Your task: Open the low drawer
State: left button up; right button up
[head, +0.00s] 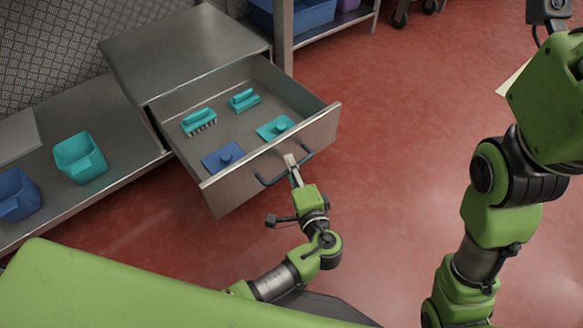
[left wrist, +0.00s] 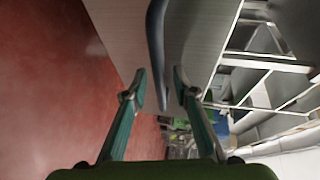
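The low drawer (head: 262,165) is a grey metal drawer under a steel counter block, and it is pulled far out. Its dark bar handle (head: 271,179) is on the front panel. My left gripper (head: 292,164) is at this handle. In the left wrist view the handle (left wrist: 156,40) runs between the two fingers of my left gripper (left wrist: 160,78), with visible gaps on both sides, so the fingers are open around it. My right arm stands at the right of the head view; its gripper is not seen.
In the drawer lie a teal brush (head: 199,121), a smaller teal brush (head: 243,100), a teal tool (head: 276,128) and a blue tool (head: 223,158). A teal bin (head: 80,158) and blue bin (head: 17,195) stand on the left shelf. Red floor is clear right of the drawer.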

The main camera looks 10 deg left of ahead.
pick_arm(q)
jog(key=v, duration=1.1)
jog(key=shift+s+d, duration=0.25)
jog(key=shift+s, duration=0.05)
